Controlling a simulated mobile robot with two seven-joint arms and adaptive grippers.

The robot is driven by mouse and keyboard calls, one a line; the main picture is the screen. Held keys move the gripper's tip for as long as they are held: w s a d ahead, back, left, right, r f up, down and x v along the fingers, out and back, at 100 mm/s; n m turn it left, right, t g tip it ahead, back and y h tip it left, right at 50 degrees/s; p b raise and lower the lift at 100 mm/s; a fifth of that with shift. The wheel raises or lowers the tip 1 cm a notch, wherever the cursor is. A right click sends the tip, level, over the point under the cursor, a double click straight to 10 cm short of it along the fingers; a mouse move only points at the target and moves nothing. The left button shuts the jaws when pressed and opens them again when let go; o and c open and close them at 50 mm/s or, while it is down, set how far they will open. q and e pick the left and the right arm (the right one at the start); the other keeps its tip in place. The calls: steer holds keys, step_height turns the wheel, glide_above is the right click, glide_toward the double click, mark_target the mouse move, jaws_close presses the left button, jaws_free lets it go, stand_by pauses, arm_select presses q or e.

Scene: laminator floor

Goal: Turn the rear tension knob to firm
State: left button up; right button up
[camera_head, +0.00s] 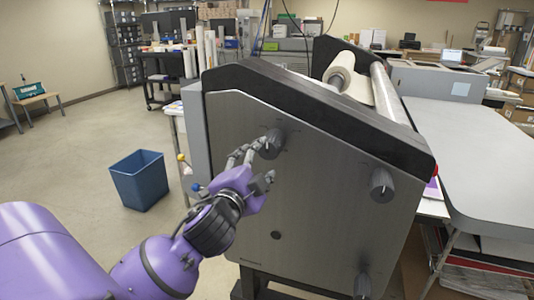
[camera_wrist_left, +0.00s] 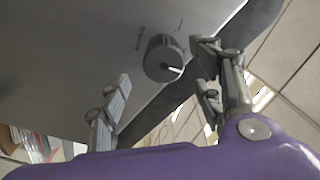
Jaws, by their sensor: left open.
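The laminator's grey side panel (camera_head: 315,185) carries several dark round knobs. The upper left knob (camera_head: 271,143), by its place the rear tension knob, is closest to my left gripper (camera_head: 257,162). In the left wrist view this knob (camera_wrist_left: 163,57) has a white pointer line towards the lower right, and small labels stand around it, too small to read. My left gripper (camera_wrist_left: 161,76) is open, its fingers spread to either side of the knob in that view; contact cannot be told. My right gripper is not in view.
Another knob (camera_head: 382,185) sits at the panel's right, and one (camera_head: 362,285) lower down. A grey table (camera_head: 475,150) stands right of the laminator. A blue bin (camera_head: 139,180) stands on the floor at left, with free floor around it.

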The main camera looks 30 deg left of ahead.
arm_select(q)
steer(key=shift+v, duration=1.65)
steer(key=s+d+f+n+g+h, duration=0.1)
steer(key=d+f+n+g+h, duration=0.15)
steer(key=f, duration=1.05)
steer(key=s+d+f+n+g+h, duration=0.1)
steer(key=s+d+f, duration=0.15)
steer(key=f, duration=0.95)
steer(key=s+d+f+n+g, duration=0.2)
steer(key=s+d+f, duration=0.3)
steer(key=s+f, duration=0.5)
steer(key=s+d+f+n+g, duration=0.3)
steer(key=s+d+f, duration=0.2)
steer(key=s+f, duration=0.5)
step_height(320, 180, down, 3)
steer(key=shift+s+d+h, duration=0.25)
steer(key=shift+s+h, duration=0.1)
steer(key=shift+h, duration=0.1)
